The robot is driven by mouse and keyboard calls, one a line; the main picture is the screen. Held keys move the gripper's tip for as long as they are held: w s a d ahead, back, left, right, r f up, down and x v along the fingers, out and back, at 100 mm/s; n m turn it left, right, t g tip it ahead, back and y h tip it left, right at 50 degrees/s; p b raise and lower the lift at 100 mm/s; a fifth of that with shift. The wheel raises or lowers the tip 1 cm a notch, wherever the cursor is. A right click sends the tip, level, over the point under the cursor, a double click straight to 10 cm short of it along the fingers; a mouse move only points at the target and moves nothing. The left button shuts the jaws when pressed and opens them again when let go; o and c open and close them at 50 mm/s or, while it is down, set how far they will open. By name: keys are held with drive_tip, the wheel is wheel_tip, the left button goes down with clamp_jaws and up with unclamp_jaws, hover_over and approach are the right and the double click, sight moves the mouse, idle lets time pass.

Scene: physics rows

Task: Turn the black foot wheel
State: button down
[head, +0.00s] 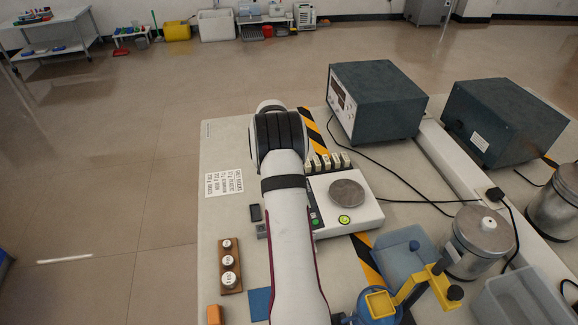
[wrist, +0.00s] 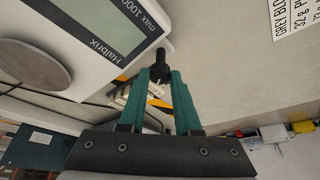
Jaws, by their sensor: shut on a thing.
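The white scale (head: 362,213) stands on the bench with a round grey pan (head: 347,193) and a small yellow-green round disc (head: 344,219) at its front. In the wrist view the scale (wrist: 85,18) fills the upper left, with its pan (wrist: 32,66) at the left edge. The black foot wheel (wrist: 160,64) sits at the scale's corner. My gripper (wrist: 162,76) has its teal fingers shut on the wheel, one on each side. In the head view my arm hides the gripper and the wheel.
Pale blocks (head: 328,162) stand in a row behind the scale. Dark instrument boxes (head: 385,103) are at the back right. A wooden block with weights (head: 230,267) lies left of my arm. A blue tray (head: 398,253) and a yellow-and-blue stand (head: 380,303) are at the front right.

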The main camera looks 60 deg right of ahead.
drive_tip(key=shift+n, duration=0.6)
drive_tip(key=c, duration=0.6)
unclamp_jaws()
drive_tip(key=v, duration=1.5)
drive_tip(key=shift+s+r, duration=0.4)
drive_tip(key=shift+a, duration=0.15)
